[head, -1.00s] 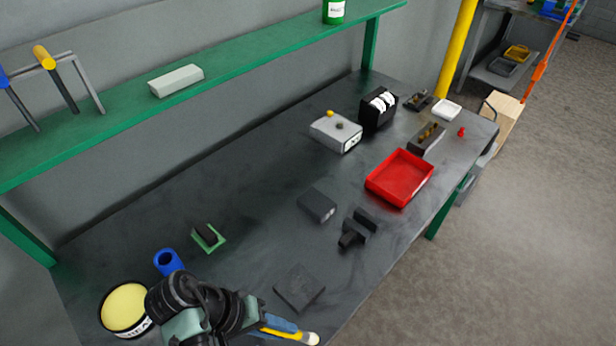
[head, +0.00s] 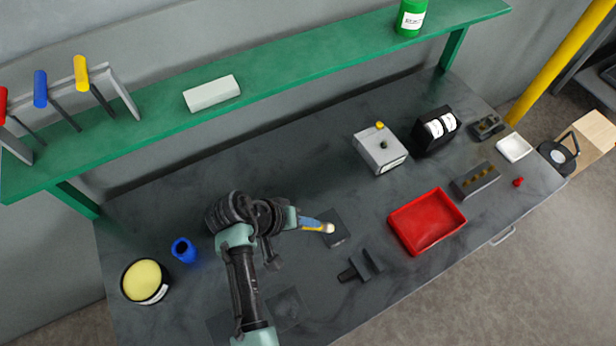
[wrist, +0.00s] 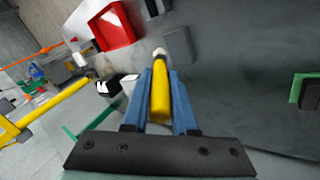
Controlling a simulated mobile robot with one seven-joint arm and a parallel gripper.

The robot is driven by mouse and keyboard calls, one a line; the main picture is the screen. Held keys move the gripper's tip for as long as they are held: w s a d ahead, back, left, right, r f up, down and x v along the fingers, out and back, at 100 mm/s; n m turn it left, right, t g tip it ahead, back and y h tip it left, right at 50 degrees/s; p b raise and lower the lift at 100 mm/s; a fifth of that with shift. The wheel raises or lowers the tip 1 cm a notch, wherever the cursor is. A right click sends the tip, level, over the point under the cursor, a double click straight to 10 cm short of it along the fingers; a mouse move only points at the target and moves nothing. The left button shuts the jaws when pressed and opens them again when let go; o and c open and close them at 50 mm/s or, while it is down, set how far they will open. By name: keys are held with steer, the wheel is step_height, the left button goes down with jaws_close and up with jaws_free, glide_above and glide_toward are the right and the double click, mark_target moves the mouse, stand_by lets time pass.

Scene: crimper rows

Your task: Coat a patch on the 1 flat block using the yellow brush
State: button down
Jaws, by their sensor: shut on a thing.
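My gripper (head: 312,224) is shut on the yellow brush, which points to the right in the head view. In the wrist view, the brush's yellow handle (wrist: 160,97) lies between my two blue fingers, with its pale bristle tip outward. The brush's pale tip (head: 328,228) overlaps the dark flat block (head: 340,235) in the head view. In the wrist view the block (wrist: 179,46) is just right of the tip. I cannot tell whether the bristles touch it. No coated patch shows on its visible top, and its label is not readable.
A tub of pale yellow stuff (head: 145,280) and a blue cup (head: 184,250) stand at the left. A dark flat plate (head: 288,309) lies nearer the front. A black T-shaped piece (head: 362,266) and a red tray (head: 427,221) are to the right. The green shelf (head: 300,75) runs behind.

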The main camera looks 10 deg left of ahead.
steer(key=f+b, duration=0.2)
steer(key=w+f+b, duration=0.1)
steer(key=f+b, duration=0.1)
steer(key=shift+w+a, duration=0.15)
stand_by(0.4)
